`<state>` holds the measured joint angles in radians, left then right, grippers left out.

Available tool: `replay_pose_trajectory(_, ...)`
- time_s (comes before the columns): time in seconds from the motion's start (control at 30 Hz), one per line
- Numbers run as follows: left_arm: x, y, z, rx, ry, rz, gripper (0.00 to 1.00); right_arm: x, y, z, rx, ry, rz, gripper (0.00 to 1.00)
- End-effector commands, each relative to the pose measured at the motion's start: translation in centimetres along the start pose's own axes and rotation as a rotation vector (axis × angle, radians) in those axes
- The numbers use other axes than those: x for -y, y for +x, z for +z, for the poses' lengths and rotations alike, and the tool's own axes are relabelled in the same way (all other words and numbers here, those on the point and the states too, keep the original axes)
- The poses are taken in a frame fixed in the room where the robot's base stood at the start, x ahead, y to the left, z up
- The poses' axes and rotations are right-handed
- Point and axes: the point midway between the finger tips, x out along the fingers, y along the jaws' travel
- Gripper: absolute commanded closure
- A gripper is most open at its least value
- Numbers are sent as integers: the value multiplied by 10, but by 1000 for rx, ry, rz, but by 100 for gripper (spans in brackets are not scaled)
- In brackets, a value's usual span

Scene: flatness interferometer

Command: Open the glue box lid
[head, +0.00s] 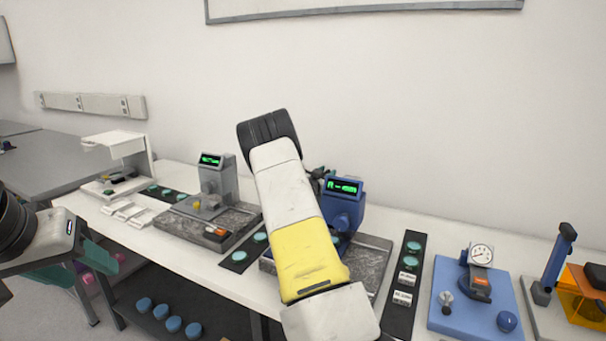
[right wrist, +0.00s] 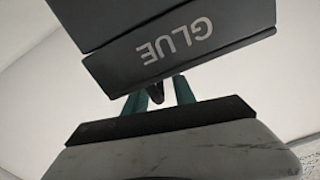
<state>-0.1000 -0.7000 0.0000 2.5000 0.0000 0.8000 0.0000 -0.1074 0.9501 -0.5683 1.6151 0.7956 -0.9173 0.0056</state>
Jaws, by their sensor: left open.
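The dark grey glue box (right wrist: 180,48), with GLUE lettered upside down on its face, fills the top of the right wrist view. A seam runs above the lettered part. My right gripper (right wrist: 160,92) shows two teal fingers just below the box, with a small dark curved piece between them. Whether they grip it cannot be told. In the head view my right arm hides this gripper, and the glue box cannot be made out. My left gripper (head: 88,268) is open at the far left, low in front of the bench, away from the box.
On the white bench stand a grey instrument (head: 214,185), a blue instrument (head: 343,205) with a green display, and a blue dial-gauge base (head: 470,305). An orange box (head: 585,298) is at the right. Blue round pieces (head: 172,324) lie on a shelf below.

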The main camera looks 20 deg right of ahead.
Motion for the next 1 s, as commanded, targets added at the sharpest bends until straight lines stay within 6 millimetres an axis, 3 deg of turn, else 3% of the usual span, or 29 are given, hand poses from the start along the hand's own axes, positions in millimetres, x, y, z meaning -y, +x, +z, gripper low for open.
replay_pose_trajectory(0.1,0,0,0,0,0,0,50,0,0,0,0,0,0,70)
replay_pose_trajectory(0.27,0,0,0,0,0,0,50,0,0,0,1,0,0,100)
replay_pose_trajectory(1.0,0,0,0,0,0,0,50,1,-1,1,2,2,-1,100)
